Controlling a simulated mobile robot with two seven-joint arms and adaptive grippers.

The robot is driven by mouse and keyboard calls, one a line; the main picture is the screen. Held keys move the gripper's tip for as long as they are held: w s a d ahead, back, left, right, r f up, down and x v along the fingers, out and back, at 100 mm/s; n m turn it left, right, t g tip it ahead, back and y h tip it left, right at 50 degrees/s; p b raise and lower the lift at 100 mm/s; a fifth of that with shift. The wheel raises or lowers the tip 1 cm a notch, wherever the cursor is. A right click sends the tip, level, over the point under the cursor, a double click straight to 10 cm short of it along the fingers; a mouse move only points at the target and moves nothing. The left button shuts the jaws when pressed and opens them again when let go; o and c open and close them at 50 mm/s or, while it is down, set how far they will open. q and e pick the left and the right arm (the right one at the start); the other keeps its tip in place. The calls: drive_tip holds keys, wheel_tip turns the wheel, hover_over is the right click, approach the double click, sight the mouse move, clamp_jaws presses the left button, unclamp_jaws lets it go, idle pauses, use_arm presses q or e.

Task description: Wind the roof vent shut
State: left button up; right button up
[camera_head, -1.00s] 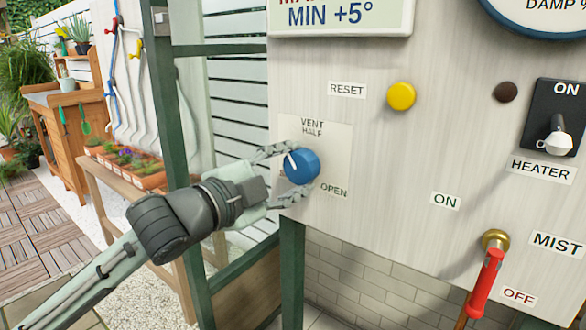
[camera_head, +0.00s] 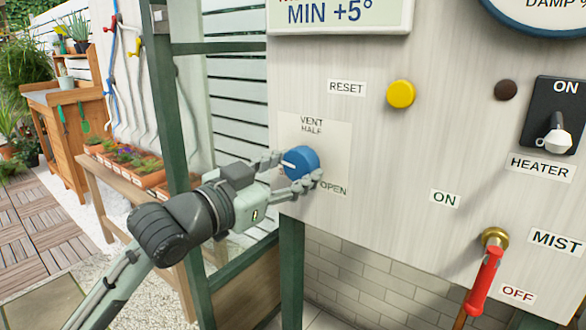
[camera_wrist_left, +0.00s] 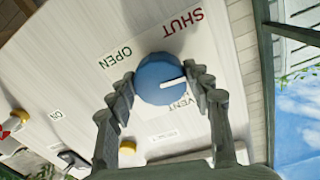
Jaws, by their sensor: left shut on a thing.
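The blue round vent knob (camera_head: 302,161) sits on a pale plate on the panel, with a white pointer line. In the head view the pointer points left, between the "VENT HALF" label (camera_head: 311,125) above and the lower left. My left gripper (camera_head: 291,170) is shut on the knob, one finger on each side. The left wrist view also shows the knob (camera_wrist_left: 158,78) between the fingers, its pointer towards the right finger. There the "SHUT" label (camera_wrist_left: 183,22) is at upper right and the "OPEN" label (camera_wrist_left: 115,57) at upper left. In the head view "SHUT" is hidden.
To the right on the panel are a yellow reset button (camera_head: 401,94), a black heater switch (camera_head: 556,120) and a red mist lever (camera_head: 485,278). A green frame post (camera_head: 168,130) stands left of the panel. A bench with potted plants (camera_head: 125,165) is behind my arm.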

use_arm(q)
drive_tip(key=shift+n, duration=0.7)
drive_tip(key=o, duration=1.2)
drive_tip(key=shift+c, duration=0.2)
drive_tip(key=shift+s+a, duration=0.15)
drive_tip(key=v, duration=0.7)
